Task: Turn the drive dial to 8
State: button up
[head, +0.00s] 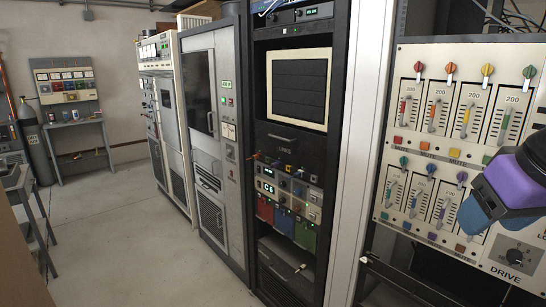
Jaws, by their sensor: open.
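The drive dial (514,256) is a round black knob on a pale panel at the lower right of the head view. A ring of small marks surrounds it, and the word DRIVE is printed below left of it. The marks are too small to read, so I cannot tell the setting. Part of my arm, purple and blue with black bands, reaches in from the right edge just above the dial and hides part of the panel. No gripper fingers show, and I see nothing touching the dial.
Above the dial, the panel carries two rows of sliders with coloured knobs (450,68). A black rack (292,138) and grey cabinets (210,100) stand to the left. A bench (78,122) and a gas cylinder (38,145) are at the back left. The concrete floor (120,230) between is clear.

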aim_at(514, 257)
jog(key=z, duration=0.9)
